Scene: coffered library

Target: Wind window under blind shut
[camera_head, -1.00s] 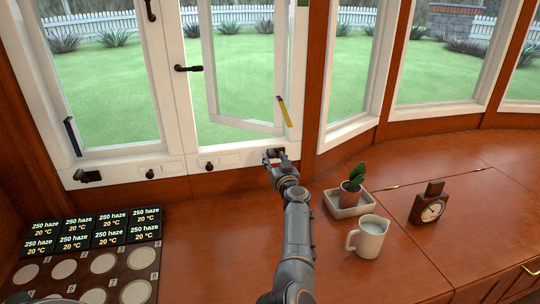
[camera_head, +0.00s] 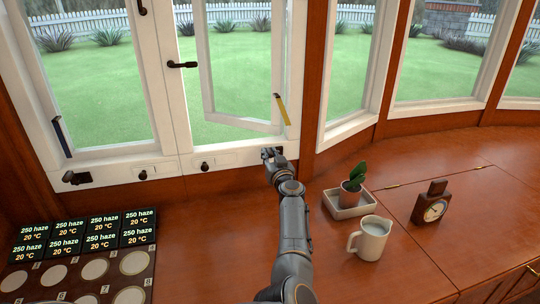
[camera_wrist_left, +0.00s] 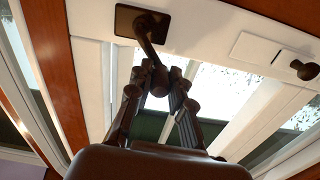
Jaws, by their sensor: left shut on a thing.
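The right casement window (camera_head: 245,124) stands ajar, its white-framed pane swung out at an angle from the frame. No blind is visible. My left gripper (camera_head: 270,154) is at the sill below this window's right side. In the left wrist view, a dark crank handle (camera_wrist_left: 147,40) runs from its mounting plate to a round knob. My left gripper (camera_wrist_left: 158,84) is shut on this knob, with a finger on either side. My right gripper is not in view.
The left window (camera_head: 105,90) has its own crank (camera_head: 76,178). A milk jug (camera_head: 370,238), potted plant (camera_head: 352,190) and small clock (camera_head: 430,208) stand right of my arm. Black display tiles (camera_head: 88,232) and a board of discs (camera_head: 80,275) lie left. The counter between is clear.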

